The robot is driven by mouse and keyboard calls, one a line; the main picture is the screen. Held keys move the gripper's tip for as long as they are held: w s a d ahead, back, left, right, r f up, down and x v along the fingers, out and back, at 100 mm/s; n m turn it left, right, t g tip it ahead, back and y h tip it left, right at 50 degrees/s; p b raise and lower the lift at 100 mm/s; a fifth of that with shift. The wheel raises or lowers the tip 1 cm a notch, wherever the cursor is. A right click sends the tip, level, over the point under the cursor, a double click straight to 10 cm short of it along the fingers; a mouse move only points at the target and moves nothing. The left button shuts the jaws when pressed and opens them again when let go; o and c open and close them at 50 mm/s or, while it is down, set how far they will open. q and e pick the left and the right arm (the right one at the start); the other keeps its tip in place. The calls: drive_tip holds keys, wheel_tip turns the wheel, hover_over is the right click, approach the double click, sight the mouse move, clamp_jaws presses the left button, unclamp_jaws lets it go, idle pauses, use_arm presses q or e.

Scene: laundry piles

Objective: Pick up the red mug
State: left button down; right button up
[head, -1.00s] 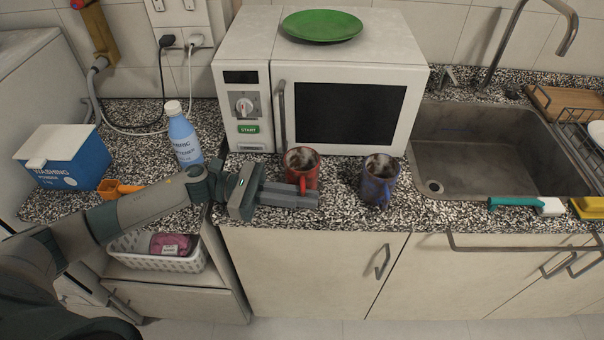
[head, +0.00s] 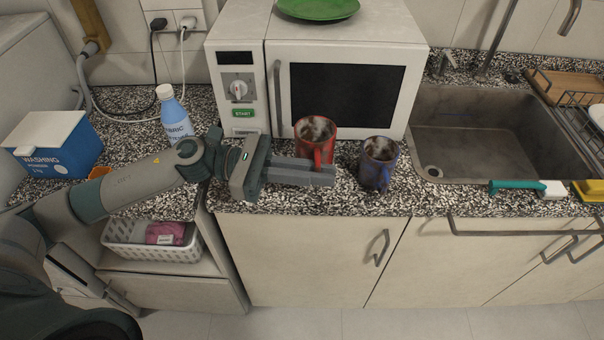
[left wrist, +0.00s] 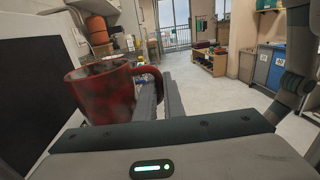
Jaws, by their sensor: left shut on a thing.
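The red mug (head: 316,132) is in front of the microwave, upright or nearly so, its handle towards the front. My left gripper (head: 322,174) reaches in from the left and is shut on the handle of the red mug. In the left wrist view the mug (left wrist: 100,92) stands left of the fingers (left wrist: 163,98), with its handle at them. The mug seems slightly raised, but its base is partly hidden by the fingers. My right gripper is not in view.
A blue mug (head: 378,165) stands close to the right of the fingertips on the speckled counter (head: 430,200). The microwave (head: 240,60) is right behind, with a green plate (head: 318,8) on top. A blue bottle (head: 176,115) stands behind the arm; the sink (head: 480,130) lies to the right.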

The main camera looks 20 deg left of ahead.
use_arm(q)
drive_tip(key=s+d+r, duration=0.3)
drive_tip(key=d+r, duration=0.1)
drive_tip(key=d, duration=0.1)
drive_tip(key=shift+s+d, duration=0.3)
drive_tip(key=shift+d, duration=0.05)
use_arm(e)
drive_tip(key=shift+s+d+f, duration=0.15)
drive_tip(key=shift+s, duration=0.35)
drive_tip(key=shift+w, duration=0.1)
use_arm(q)
drive_tip(key=shift+w+r+p, duration=0.1)
drive_tip(key=shift+p, duration=0.2)
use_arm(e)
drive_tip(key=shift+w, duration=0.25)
